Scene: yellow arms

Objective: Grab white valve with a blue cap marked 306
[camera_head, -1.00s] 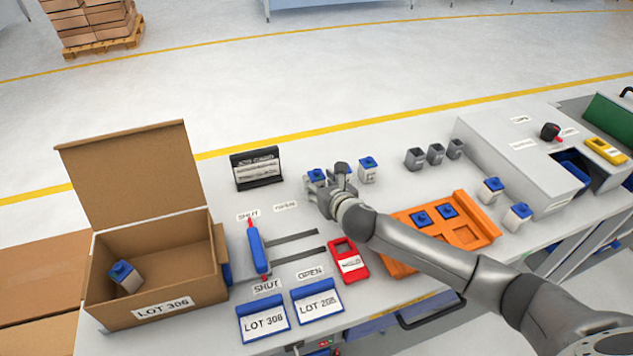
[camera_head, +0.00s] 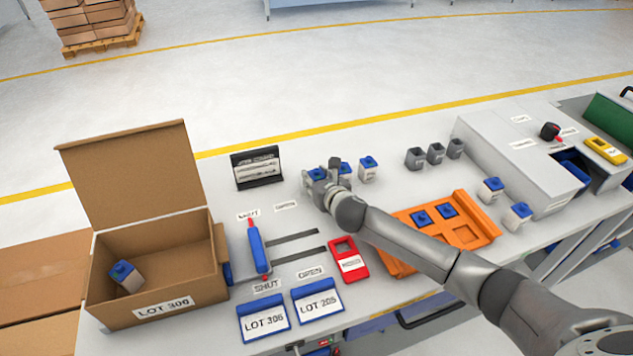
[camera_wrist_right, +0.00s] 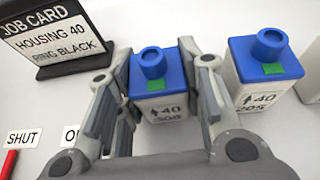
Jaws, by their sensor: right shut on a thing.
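The white valve with a blue cap (camera_wrist_right: 154,67) stands upright between the fingers of my right gripper (camera_wrist_right: 158,101) in the wrist view. Its front reads 40 with 306 below. In the head view my right gripper (camera_head: 325,183) is shut on this valve (camera_head: 316,173), which is partly hidden by the fingers. A similar blue-capped valve (camera_wrist_right: 266,75) marked 40 and 205 stands just to its right. My left gripper is not in view.
A black job card stand (camera_head: 257,167) is left of the gripper. Another blue-capped valve (camera_head: 368,169) and grey cups (camera_head: 436,154) stand to the right. An open cardboard box (camera_head: 194,281) holds one valve. An orange tray (camera_head: 480,226) lies near the arm.

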